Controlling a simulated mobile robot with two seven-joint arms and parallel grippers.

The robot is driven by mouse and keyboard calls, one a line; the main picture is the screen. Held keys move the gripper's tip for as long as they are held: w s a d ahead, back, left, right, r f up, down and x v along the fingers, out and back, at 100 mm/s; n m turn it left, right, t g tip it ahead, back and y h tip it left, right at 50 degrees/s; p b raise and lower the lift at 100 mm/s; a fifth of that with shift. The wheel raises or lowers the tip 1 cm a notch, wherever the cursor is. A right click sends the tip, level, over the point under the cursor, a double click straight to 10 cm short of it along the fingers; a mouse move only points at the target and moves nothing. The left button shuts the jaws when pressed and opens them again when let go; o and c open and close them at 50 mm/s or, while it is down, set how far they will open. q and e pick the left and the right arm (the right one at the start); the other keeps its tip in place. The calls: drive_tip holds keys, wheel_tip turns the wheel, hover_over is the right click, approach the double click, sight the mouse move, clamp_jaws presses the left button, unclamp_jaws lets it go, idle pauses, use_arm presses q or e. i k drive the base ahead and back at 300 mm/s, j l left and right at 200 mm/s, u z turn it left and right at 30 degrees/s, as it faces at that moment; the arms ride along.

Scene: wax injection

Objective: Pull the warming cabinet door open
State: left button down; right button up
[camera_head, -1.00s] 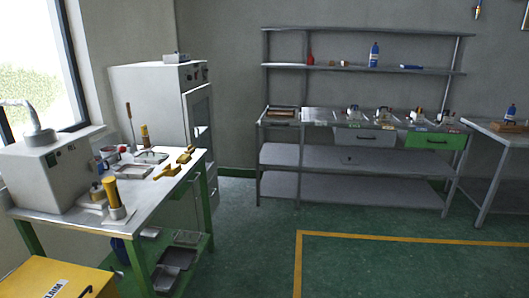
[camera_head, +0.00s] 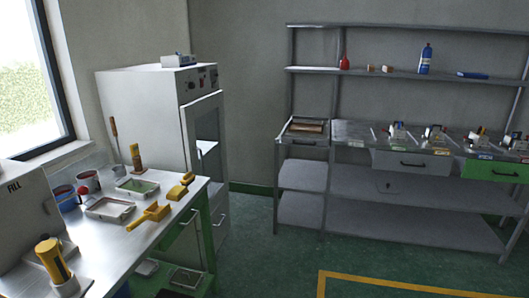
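The warming cabinet (camera_head: 140,112) is a tall white unit against the back wall at the left, with knobs on its upper front. Its door (camera_head: 205,128) has a dark window and faces right. The door looks shut, though a slight gap cannot be ruled out at this angle. Drawers show below the door, partly hidden by the workbench. Neither of my grippers is in view.
A steel workbench (camera_head: 168,212) with green legs stands in front of the cabinet, holding trays, mugs and yellow tools. A steel shelf unit (camera_head: 405,230) with drawers stands along the back wall. The green floor (camera_head: 265,260) between them is clear.

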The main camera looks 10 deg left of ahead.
sight(190, 111)
drive_tip(key=i+l+u, duration=0.1)
drive_tip(key=i+u, duration=0.25)
drive_tip(key=i, duration=0.2)
drive_tip(key=i+l+u, duration=0.35)
drive_tip(key=i, duration=0.15)
drive_tip(key=i+l+u, duration=0.15)
drive_tip(key=i+u, duration=0.25)
drive_tip(key=i+l+u, duration=0.15)
drive_tip(key=u, duration=0.3)
drive_tip(key=i+l+u, duration=0.15)
drive_tip(key=l+u, duration=0.25)
drive_tip(key=i+l+u, duration=0.15)
drive_tip(key=l+u, duration=0.25)
